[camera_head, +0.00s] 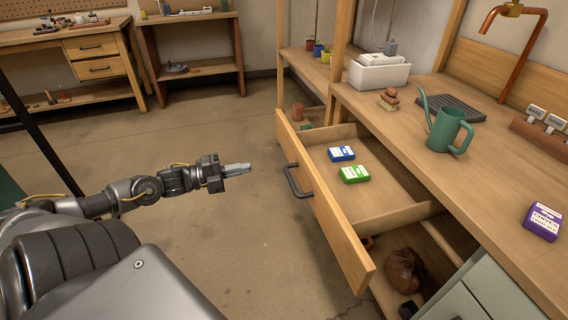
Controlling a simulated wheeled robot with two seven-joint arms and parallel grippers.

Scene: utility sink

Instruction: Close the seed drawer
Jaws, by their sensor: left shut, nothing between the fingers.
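The wooden seed drawer (400,214) is pulled well out from under the bench on the right. Its front panel (326,213) faces left and carries a dark bar handle (297,182). A blue packet (341,153) and a green packet (354,174) lie inside on the drawer floor. My left gripper (246,168) is shut and empty, in the air to the left of the handle, with a gap between them. My right gripper is not in view.
The workbench (480,180) holds a green watering can (447,130), a purple box (542,221), a white bin (378,73) and a dark tray (450,107). A brown sack (405,270) sits below the drawer. The floor left of the drawer is clear.

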